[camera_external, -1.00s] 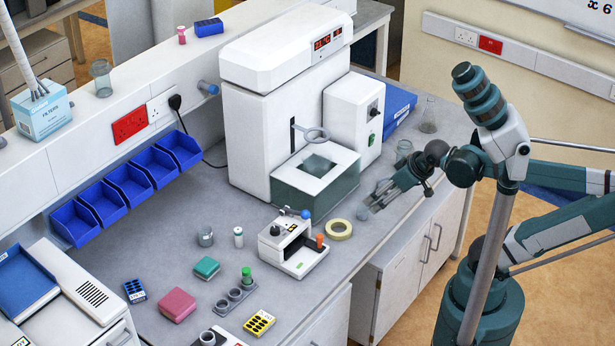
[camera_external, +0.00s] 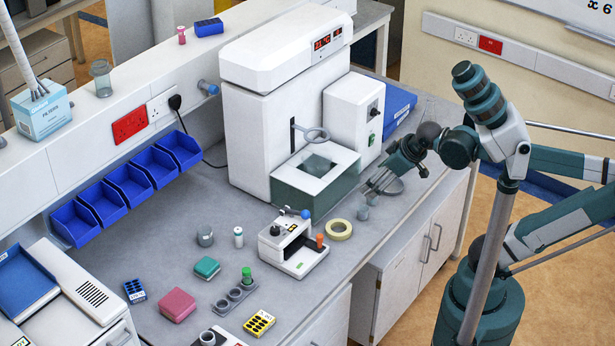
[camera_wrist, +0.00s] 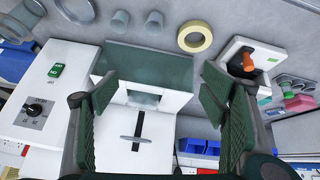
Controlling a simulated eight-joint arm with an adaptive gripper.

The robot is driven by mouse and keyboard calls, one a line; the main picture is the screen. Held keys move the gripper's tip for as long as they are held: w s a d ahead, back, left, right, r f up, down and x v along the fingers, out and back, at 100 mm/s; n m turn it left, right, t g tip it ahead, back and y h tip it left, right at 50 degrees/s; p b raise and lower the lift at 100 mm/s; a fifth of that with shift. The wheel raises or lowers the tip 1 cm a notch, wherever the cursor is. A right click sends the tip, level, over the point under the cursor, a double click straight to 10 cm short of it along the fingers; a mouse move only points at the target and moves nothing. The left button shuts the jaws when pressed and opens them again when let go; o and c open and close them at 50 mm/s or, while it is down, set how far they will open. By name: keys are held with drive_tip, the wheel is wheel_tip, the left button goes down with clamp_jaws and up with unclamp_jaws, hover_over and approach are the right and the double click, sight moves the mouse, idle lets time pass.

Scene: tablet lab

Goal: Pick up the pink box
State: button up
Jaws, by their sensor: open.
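The pink box (camera_external: 177,304) lies on the grey bench at the lower left in the external view, beside a small teal box (camera_external: 207,267). In the wrist view, a pink shape that looks like it (camera_wrist: 300,103) shows small at the right edge. My gripper (camera_external: 373,187) is open and empty over the right part of the bench, far from the pink box. In the wrist view its two green fingers (camera_wrist: 158,92) stand wide apart, facing the white and green machine.
A large white machine (camera_external: 262,140) stands between the back shelf and my gripper. A small white device (camera_external: 290,245), yellow tape roll (camera_external: 339,229) and small beakers (camera_external: 362,213) lie between my gripper and the box. A tube rack (camera_external: 236,296) stands right of the box.

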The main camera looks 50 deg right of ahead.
drive_tip(key=w+a+r+n+t+h+p, duration=0.1)
drive_tip(key=w+a+r+n, duration=0.1)
drive_tip(key=w+a+n, duration=0.7)
drive_tip(key=w+a+r+n+p, duration=0.1)
drive_tip(key=w+a+r+n, duration=0.2)
drive_tip(key=w+a+n, duration=0.65)
drive_tip(key=n+t+y+p, duration=0.1)
drive_tip(key=n+t+p, duration=0.35)
drive_tip(key=n, duration=1.15)
hover_over(177, 305)
drive_tip(key=s+d+b, duration=0.1)
drive_tip(key=s, duration=0.3)
wheel_tip(177, 305, down, 6)
drive_tip(key=t, duration=0.1)
drive_tip(key=f, duration=1.2)
drive_tip(key=shift+w+d+f, duration=0.15)
drive_tip(key=shift+d+f, duration=0.05)
drive_tip(key=shift+d, duration=0.05)
drive_tip(key=shift+f, duration=0.45)
